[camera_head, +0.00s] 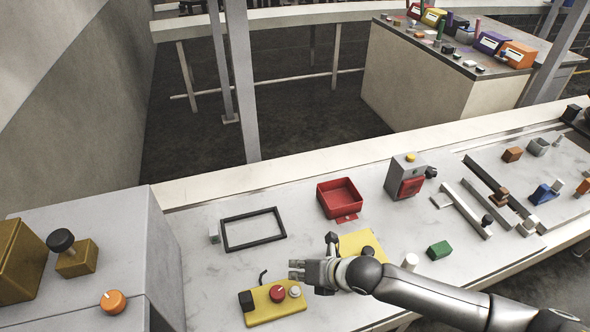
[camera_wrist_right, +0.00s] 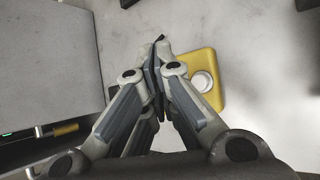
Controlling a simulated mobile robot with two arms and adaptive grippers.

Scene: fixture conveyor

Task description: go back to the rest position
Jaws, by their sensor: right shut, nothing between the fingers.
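My right gripper (camera_head: 298,269) is over the marble-topped table, just above and beside a yellow control box (camera_head: 262,314) with a red button (camera_head: 277,293) and a white button (camera_head: 294,291). In the right wrist view the right gripper (camera_wrist_right: 158,52) is shut with its fingertips together and nothing between them. The yellow box (camera_wrist_right: 212,62) with its white button (camera_wrist_right: 202,82) shows behind the fingers, partly hidden by them. My left gripper is in neither view.
A yellow plate (camera_head: 362,242) lies behind my right wrist. A black frame (camera_head: 253,230), red bin (camera_head: 340,197), grey box with red front (camera_head: 405,177) and green block (camera_head: 438,250) stand around. A cabinet with an orange knob (camera_head: 113,301) is at left.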

